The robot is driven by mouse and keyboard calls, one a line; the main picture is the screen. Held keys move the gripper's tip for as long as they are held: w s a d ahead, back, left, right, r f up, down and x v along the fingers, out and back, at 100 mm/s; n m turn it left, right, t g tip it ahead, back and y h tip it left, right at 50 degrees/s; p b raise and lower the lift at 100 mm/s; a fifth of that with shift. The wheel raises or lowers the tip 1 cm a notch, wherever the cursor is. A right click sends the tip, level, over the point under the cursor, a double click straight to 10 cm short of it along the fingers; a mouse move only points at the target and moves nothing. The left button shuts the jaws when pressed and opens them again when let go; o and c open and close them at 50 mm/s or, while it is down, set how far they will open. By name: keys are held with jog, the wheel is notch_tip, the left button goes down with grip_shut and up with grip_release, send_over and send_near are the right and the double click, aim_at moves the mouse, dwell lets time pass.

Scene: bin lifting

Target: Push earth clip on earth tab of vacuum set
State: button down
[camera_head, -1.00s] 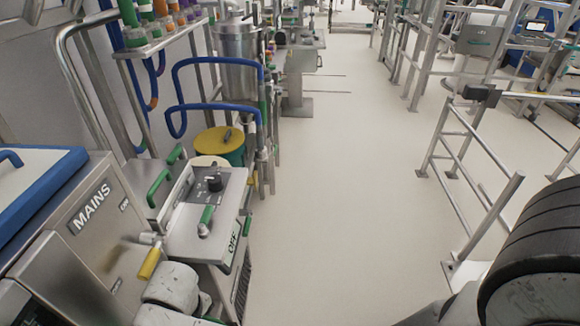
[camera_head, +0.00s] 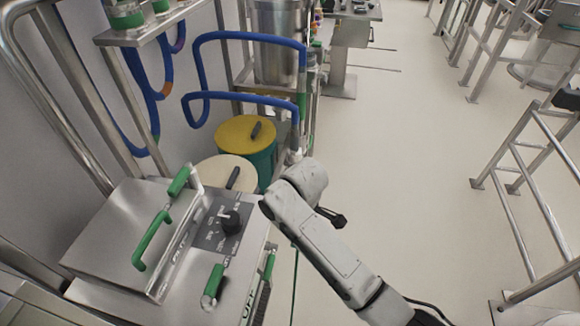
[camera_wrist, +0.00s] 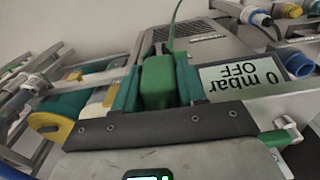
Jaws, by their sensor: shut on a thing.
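In the wrist view my gripper (camera_wrist: 158,62), with teal fingers, is shut on the green earth clip (camera_wrist: 158,84). A thin green cable runs up from the clip. The vacuum set (camera_wrist: 205,50) is the steel box just behind it, with a grille and a display reading "0 mbar OFF". Its steel top with a black knob and green handles shows in the head view (camera_head: 190,292). The clip is at the box's near side; whether it touches cannot be told. I cannot make out the earth tab. In the head view my white arm reaches in, with the gripper hidden.
A yellow-lidded drum (camera_head: 244,131) and a pale-lidded one (camera_head: 223,172) stand behind the vacuum set. Blue hoses (camera_head: 250,38) hang above them. Steel railings (camera_head: 520,165) stand on the right. The floor (camera_head: 410,130) between is clear.

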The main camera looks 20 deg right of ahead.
jog(key=w+r+n+p, duration=0.3)
jog(key=w+r+n, duration=0.8)
jog(key=n, duration=0.7)
jog(key=f+b, duration=0.3)
jog(key=shift+s+d+f+b, duration=0.2)
jog(key=shift+s+d+b, duration=0.05)
jog(key=shift+s+b, duration=0.15)
jog(key=shift+f, duration=0.1)
jog(key=shift+f+b, duration=0.7)
jog(key=shift+f, duration=0.8)
jog(key=shift+f+b, duration=0.7)
jog(key=shift+f, duration=0.4)
